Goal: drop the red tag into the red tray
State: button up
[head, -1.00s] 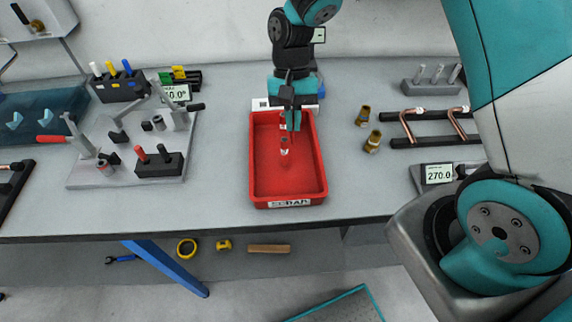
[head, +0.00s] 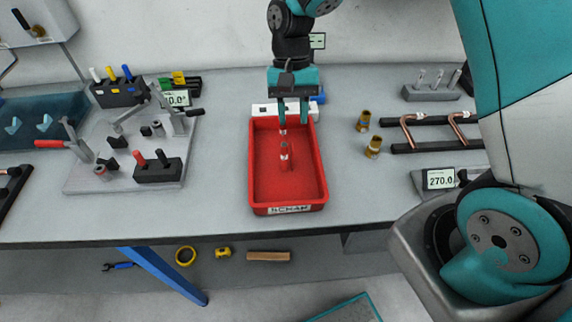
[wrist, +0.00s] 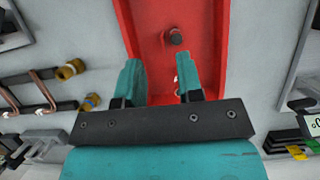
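The red tray (head: 318,180), labelled SCRAP, stands on the bench in the middle of the head view. My gripper (head: 293,114) is open over its back end, with nothing visible between the fingers. In the wrist view my gripper (wrist: 160,82) also shows parted fingers, with the tray (wrist: 204,20) beyond. A small dark reddish piece with a white band (head: 285,151) is in the tray; its round end shows in the wrist view (wrist: 175,37). A smaller whitish piece (head: 283,132) is behind it, near one finger. I cannot tell which, if either, is the red tag.
A fixture plate (head: 122,180) with clamps and a red-handled lever is at left. The bench beside the tray is mostly clear.

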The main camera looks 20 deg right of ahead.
jog(key=v, duration=1.4)
jog(key=shift+r+p, duration=0.2)
jog(key=shift+p, duration=0.25)
jog(key=shift+w, duration=0.1)
jog(key=s+a+n+t+y, duration=0.1)
jog(key=s+a+n, duration=0.1)
jog(key=s, duration=0.6)
jog(key=s+a+r+n+t+y, duration=0.1)
jog(key=s+a+n, duration=0.1)
jog(key=s+n, duration=0.3)
jog(key=s+a+r+n+t, duration=0.1)
jog(key=s+a+n+t, duration=0.1)
jog(key=s, duration=0.9)
jog(key=shift+s+a+n+y+b, duration=0.3)
jog(key=shift+s+n+y, duration=0.1)
jog(key=shift+n, duration=0.5)
